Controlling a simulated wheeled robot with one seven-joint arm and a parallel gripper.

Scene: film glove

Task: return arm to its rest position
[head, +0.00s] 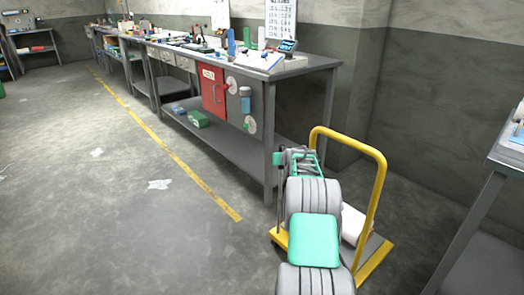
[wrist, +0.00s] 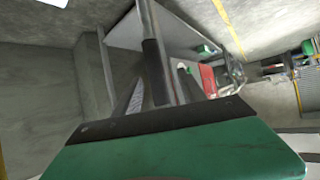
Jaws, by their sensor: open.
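My arm rises from the bottom of the head view, grey with green sections, and stretches away from me. My gripper (head: 285,158) is at its far end, small and partly covered by my own wrist, close to the near leg of the workbench (head: 270,165). I see nothing held in it. In the wrist view its green body and dark front plate fill the lower part, and the gripper (wrist: 172,75) is open and empty.
A yellow-framed cart (head: 372,200) stands right beside my arm, with a white object (head: 352,224) on it. The workbench has a red cabinet (head: 214,91) below. Another table (head: 492,180) is at the right edge.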

